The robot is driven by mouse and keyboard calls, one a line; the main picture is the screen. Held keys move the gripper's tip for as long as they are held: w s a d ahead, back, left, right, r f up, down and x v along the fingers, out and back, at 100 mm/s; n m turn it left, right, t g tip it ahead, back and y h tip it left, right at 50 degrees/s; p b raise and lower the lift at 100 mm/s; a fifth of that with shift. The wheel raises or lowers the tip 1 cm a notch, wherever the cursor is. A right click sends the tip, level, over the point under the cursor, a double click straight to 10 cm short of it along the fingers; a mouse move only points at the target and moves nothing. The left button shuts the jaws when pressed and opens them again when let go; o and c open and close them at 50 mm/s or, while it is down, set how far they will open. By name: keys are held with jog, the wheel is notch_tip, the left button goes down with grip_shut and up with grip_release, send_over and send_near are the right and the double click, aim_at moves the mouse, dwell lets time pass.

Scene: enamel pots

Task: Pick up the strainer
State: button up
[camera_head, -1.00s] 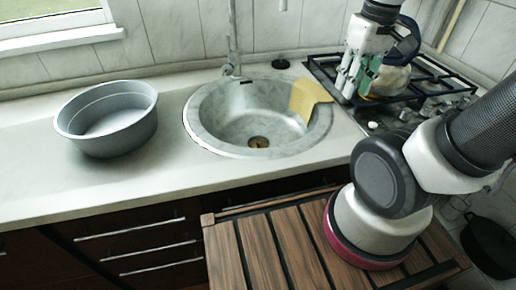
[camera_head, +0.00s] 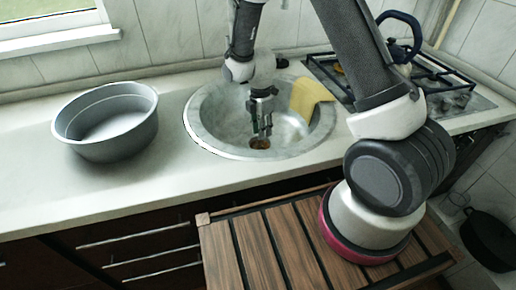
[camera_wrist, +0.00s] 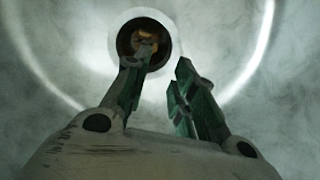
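The strainer (camera_wrist: 145,42) is a small brownish, brass-coloured piece sitting in the dark round drain of the sink (camera_head: 205,125). In the head view the strainer (camera_head: 260,143) shows just below my gripper (camera_head: 263,132), which points down into the basin. In the wrist view my gripper (camera_wrist: 160,75) has its two green-padded fingers apart with nothing between them. The left fingertip overlaps the lower edge of the drain, and the right one is off to its lower right. How much height is left between the fingertips and the strainer is hard to tell.
A yellow cloth (camera_head: 309,98) hangs over the sink's right rim. A grey round pan (camera_head: 108,125) stands on the counter at left. The stove (camera_head: 450,98) is at right, with a pot's dark blue handle (camera_head: 414,27) above it, partly hidden by my arm.

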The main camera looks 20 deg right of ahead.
aim_at(260, 143)
jog(key=shift+w+a+n+t, duration=0.3)
jog(key=shift+w+n, duration=0.35)
jog(key=shift+n, duration=0.25)
jog(key=shift+w+n, duration=0.25)
jog(key=shift+n, duration=0.65)
jog(key=f, duration=0.7)
jog(key=shift+w+d+f, duration=0.1)
jog(key=shift+d+f, duration=0.15)
jog(key=shift+f, duration=0.1)
grip_shut()
